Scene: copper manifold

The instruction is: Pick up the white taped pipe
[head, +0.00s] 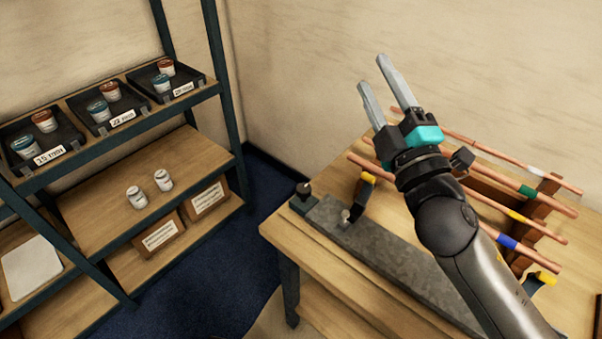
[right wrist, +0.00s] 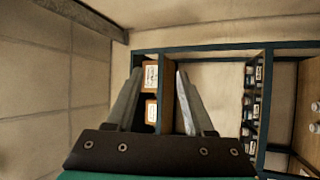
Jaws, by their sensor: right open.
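The white taped pipe (head: 560,183) is a thin copper pipe with a white band near its right end. It lies on a wooden rack (head: 541,210), farthest back of several pipes, and my right arm hides part of the row. My right gripper (head: 373,73) is open and empty, raised above the bench and pointing up and to the left. It is apart from the pipe, whose visible part lies to the right. In the right wrist view the open jaws (right wrist: 158,72) have only the shelf beyond them. My left gripper is not in view.
Pipes with green (head: 527,191), yellow (head: 516,215) and blue (head: 507,241) bands lie on the rack. A grey metal plate (head: 372,246) with small fittings lies along the front of the wooden bench (head: 283,222). A shelf (head: 142,200) with jars and trays stands left, across a floor gap.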

